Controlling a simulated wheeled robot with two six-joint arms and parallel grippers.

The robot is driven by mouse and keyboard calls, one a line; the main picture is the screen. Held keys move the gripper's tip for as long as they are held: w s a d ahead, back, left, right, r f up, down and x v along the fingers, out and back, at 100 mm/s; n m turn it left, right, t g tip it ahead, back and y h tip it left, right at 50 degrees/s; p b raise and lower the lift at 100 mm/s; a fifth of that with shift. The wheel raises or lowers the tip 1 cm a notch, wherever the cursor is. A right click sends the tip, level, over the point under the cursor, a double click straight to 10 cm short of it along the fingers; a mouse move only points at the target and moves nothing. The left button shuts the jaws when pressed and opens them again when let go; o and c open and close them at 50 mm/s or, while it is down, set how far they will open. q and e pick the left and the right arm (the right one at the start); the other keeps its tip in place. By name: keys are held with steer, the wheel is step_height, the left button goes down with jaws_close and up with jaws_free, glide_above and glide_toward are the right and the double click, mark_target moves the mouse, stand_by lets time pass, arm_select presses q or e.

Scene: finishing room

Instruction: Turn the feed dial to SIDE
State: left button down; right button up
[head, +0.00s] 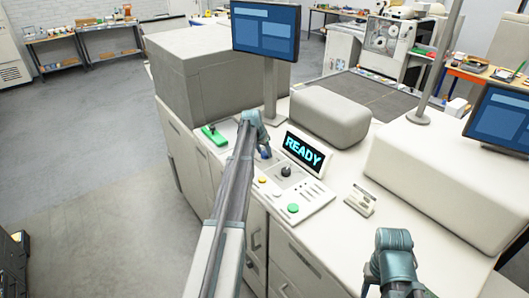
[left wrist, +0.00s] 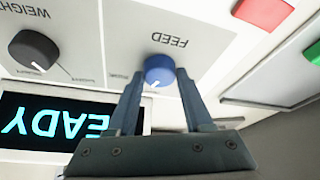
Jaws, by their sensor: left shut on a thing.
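The blue feed dial (left wrist: 158,70) sits on a light panel under the upside-down label FEED in the left wrist view. Its white mark points toward the lower left of that picture. Small lettering beside it is too small to read, and I cannot make out SIDE. My left gripper (left wrist: 160,82) has a finger on each side of the dial and is shut on it. In the head view my left gripper (head: 264,149) is at the back of the control panel, covering most of the dial. My right gripper (head: 390,262) is at the lower right, clear of the panel; its fingers are not clear.
A black WEIGHT knob (left wrist: 34,50) and a lit READY display (head: 303,151) are near the dial. Yellow (head: 262,180) and green (head: 293,208) buttons lie toward the front. A monitor post (head: 270,92) stands behind the left gripper.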

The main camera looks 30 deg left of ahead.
arm_select(q)
steer(key=m+h, duration=0.1)
steer(key=m, duration=0.2)
steer(key=m+h, duration=0.1)
steer(key=m, duration=0.2)
steer(key=shift+a+g, duration=0.2)
steer(key=shift+g, duration=0.1)
steer(key=shift+m, duration=0.3)
steer(key=shift+c, duration=1.5)
jaws_free()
steer(key=shift+h, duration=0.3)
steer(key=p+v, duration=1.2)
steer(key=v, duration=0.1)
steer(key=shift+r+p, duration=0.35)
steer(key=shift+r, duration=0.1)
arm_select(e)
step_height(320, 180, up, 13)
steer(key=shift+f, duration=0.15)
